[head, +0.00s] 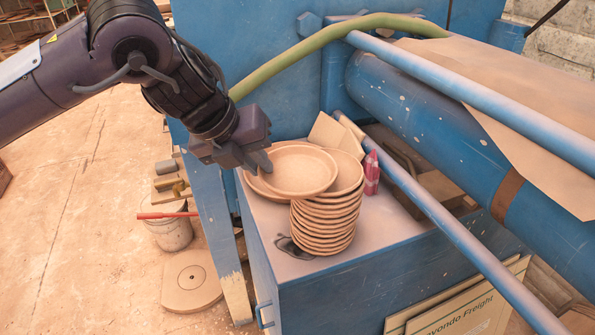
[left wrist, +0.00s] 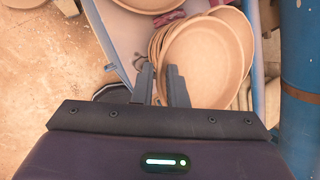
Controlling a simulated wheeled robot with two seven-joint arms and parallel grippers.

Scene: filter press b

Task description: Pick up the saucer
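A round tan saucer (head: 298,168) lies slightly tilted at the top left of a stack of similar saucers (head: 323,228) on the blue machine's ledge. Other saucer rims show beside and beneath it. My left gripper (head: 262,164) is at this saucer's left rim, its fingers pointing down toward it. In the left wrist view the two dark fingers (left wrist: 161,72) stand apart with a narrow gap. The saucer (left wrist: 208,62) lies right of the gap, and the right finger overlaps its rim. Whether the fingers touch it is unclear. My right gripper is not in view.
A red bottle (head: 371,173) stands right of the stack, close to a blue rail (head: 440,215). A green hose (head: 310,45) arches above the ledge. A pail (head: 170,230) and a round disc (head: 191,281) are on the floor at left. The ledge's front is mostly clear.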

